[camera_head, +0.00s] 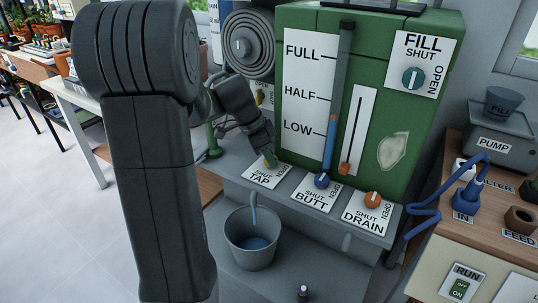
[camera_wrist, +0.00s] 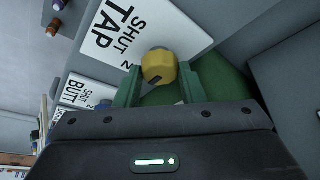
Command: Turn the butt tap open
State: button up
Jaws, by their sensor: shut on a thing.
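My gripper (camera_head: 268,157) is at the knob beside the plate marked TAP (camera_head: 262,174), at the left end of the grey shelf. In the wrist view, my gripper's green fingers (camera_wrist: 158,82) are shut on a yellow knob (camera_wrist: 158,63), one on each side; the fingers hide part of it. The TAP plate (camera_wrist: 122,32) lies just beyond. A blue knob (camera_head: 321,180) with a plate marked BUTT (camera_head: 314,197) is to the right, apart from my gripper.
The green tank (camera_head: 433,60) rises behind, with FULL, HALF and LOW marks and a tube filled blue up to about LOW. An orange DRAIN knob (camera_head: 373,199) sits at the shelf's right end. A bench with a PUMP box (camera_head: 490,141) and blue hose (camera_head: 428,217) is at right.

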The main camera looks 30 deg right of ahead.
jog(key=o, duration=1)
jog(key=p+v, duration=0.4)
jog(key=v, duration=0.9)
jog(key=shift+w+a+r, duration=0.1)
jog(key=shift+a+r, duration=0.1)
jog(key=shift+r, duration=0.15)
